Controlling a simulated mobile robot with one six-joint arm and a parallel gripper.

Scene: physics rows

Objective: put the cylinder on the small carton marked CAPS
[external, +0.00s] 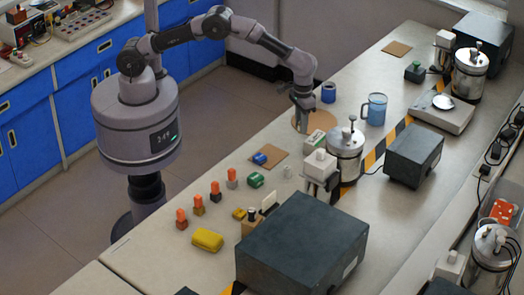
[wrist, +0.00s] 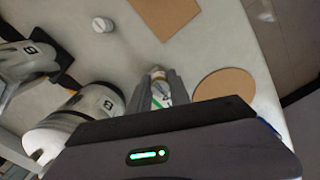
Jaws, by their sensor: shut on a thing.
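My gripper (external: 304,122) points down over the bench, near the round cork mat. In the wrist view my gripper (wrist: 160,90) is shut on a small pale thing, which I take to be the cylinder (wrist: 157,74); the fingers hide most of it. In the external view it cannot be made out. A small white and green carton (external: 313,142) sits on the bench just below the gripper in the picture, beside the steel canister. Its lettering is too small to read. I cannot tell whether the held thing touches the carton.
The steel canister (external: 345,145) stands close to the right of the gripper. The round cork mat (wrist: 224,84) lies beside the fingers. A square cork mat (external: 279,152), a small white round piece (wrist: 102,24) and a blue mug (external: 376,109) are nearby.

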